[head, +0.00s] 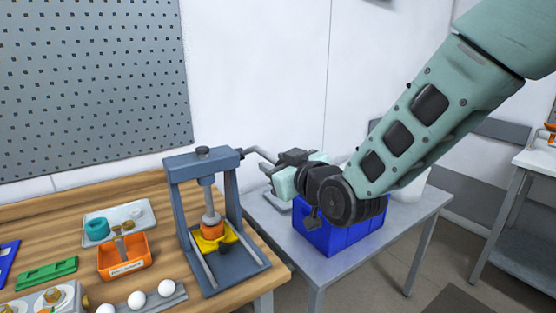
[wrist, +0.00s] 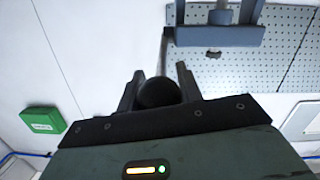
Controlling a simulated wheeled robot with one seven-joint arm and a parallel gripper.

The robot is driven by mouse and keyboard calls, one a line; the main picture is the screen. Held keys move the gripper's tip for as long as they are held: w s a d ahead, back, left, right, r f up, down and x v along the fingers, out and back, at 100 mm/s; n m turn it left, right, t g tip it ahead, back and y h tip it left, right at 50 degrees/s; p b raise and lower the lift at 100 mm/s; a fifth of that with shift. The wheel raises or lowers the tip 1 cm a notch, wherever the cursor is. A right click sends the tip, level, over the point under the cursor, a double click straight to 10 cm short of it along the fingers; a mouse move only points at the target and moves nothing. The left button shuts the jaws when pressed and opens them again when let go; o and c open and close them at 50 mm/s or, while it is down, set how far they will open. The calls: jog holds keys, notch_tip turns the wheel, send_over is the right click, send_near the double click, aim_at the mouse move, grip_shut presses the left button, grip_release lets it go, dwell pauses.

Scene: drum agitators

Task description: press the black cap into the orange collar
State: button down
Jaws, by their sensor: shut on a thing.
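A blue-grey bench press (head: 233,190) stands on the wooden bench. The orange collar (head: 213,230) sits in a yellow holder (head: 226,244) on its base. The press ram (head: 208,198) is down over the collar, with its grey foot at or just above the collar's top. I cannot make out the black cap, as the foot covers that spot. The lever (head: 260,156) reaches out right from the press. My gripper (head: 279,162) is at its outer end. In the wrist view my gripper (wrist: 159,88) is shut on the lever's round black knob (wrist: 157,93).
An orange tray (head: 138,265), a pale tray with a teal ring (head: 97,228), a green part (head: 47,273) and several white balls (head: 137,299) lie left of the press. A blue crate (head: 350,238) stands on the grey side table (head: 300,262), below my arm.

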aim_at(259, 148)
jog(key=r+g+h+p, duration=0.1)
jog(key=r+p, duration=0.1)
jog(key=p, duration=0.1)
jog(key=w+a+r+g+p, duration=0.1)
jog(key=r+p, duration=0.2)
jog(key=w+r+g+h+p, duration=0.1)
jog(key=r+g+p, duration=0.1)
jog(key=p, duration=0.2)
jog(key=shift+w+a+r+h, duration=0.15)
jog(key=shift+a+r+h, duration=0.05)
jog(key=shift+a+h, duration=0.15)
jog(key=shift+w+a+r+p, duration=0.35)
jog(key=shift+w+r+p, duration=0.05)
jog(key=shift+w+r, duration=0.2)
jog(key=shift+w+a+r+p, duration=0.35)
jog(key=shift+w+r, duration=0.2)
jog(key=shift+r, duration=0.05)
jog(key=shift+w+a+r, duration=0.55)
jog(key=shift+w+r, duration=0.1)
jog(key=shift+w, duration=0.2)
jog(key=c, duration=1)
grip_release()
jog(key=shift+w+f, duration=0.1)
jog(key=shift+f, duration=0.05)
